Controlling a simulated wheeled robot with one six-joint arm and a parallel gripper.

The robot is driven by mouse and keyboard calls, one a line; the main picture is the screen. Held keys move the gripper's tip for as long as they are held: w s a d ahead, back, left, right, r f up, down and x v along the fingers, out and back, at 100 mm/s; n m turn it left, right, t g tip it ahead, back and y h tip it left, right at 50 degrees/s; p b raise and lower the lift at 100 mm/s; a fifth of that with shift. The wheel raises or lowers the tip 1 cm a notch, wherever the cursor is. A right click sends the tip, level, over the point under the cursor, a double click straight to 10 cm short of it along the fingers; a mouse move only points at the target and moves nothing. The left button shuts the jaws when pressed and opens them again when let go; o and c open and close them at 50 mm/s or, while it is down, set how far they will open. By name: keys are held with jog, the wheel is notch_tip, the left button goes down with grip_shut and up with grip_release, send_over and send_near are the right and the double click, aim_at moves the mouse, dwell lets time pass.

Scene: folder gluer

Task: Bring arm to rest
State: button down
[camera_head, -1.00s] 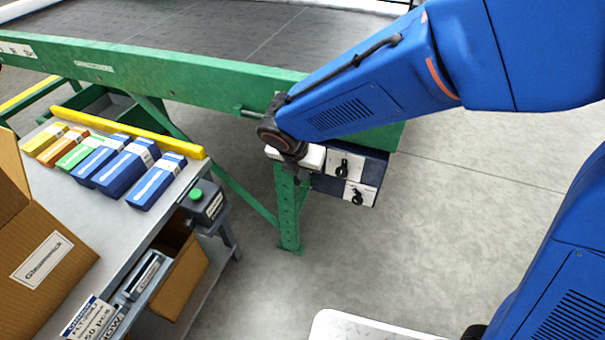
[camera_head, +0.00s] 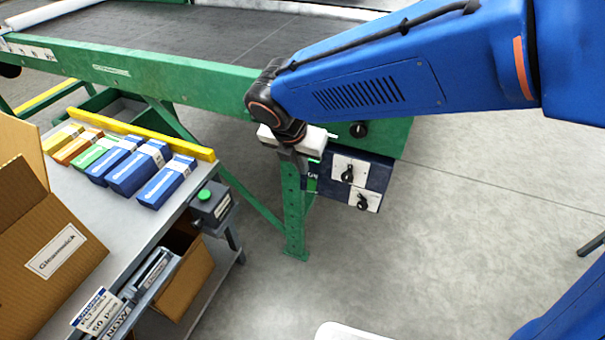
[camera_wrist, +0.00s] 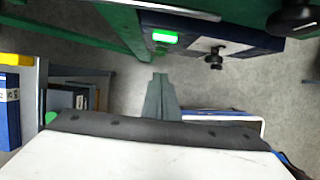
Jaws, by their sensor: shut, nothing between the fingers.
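My blue arm reaches in from the right in the head view, with my gripper (camera_head: 297,160) in front of the green machine frame (camera_head: 160,78). Its white body hides part of the frame's leg, and its fingers are small and hard to make out there. In the wrist view my gripper's grey fingers (camera_wrist: 160,95) are together, with nothing between them, over grey floor. A dark blue control box (camera_head: 376,175) with two black rotary switches on white plates hangs under the frame, just right of my gripper. In the wrist view the box (camera_wrist: 255,38) is ahead, beside a lit green light (camera_wrist: 165,37).
A grey table (camera_head: 150,222) at left holds several small coloured boxes, a yellow bar (camera_head: 140,133) and an open cardboard box (camera_head: 35,215). The green leg (camera_head: 293,215) stands near my gripper.

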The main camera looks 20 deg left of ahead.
jog(key=shift+r, duration=0.4)
jog(key=shift+d, duration=0.1)
jog(key=w+d+r+m, duration=0.1)
jog(key=d+r+m, duration=0.2)
jog(key=d+m, duration=0.8)
jog(key=w+d+r+m, duration=0.15)
jog(key=d+m, duration=0.45)
jog(key=d, duration=1.1)
jog(key=s+d+f+m, duration=0.1)
jog(key=s+d+m, duration=1.3)
jog(key=d+m, duration=0.3)
jog(key=shift+d+f+m+t, duration=0.25)
jog(key=shift+m+t, duration=0.05)
jog(key=shift+m, duration=0.2)
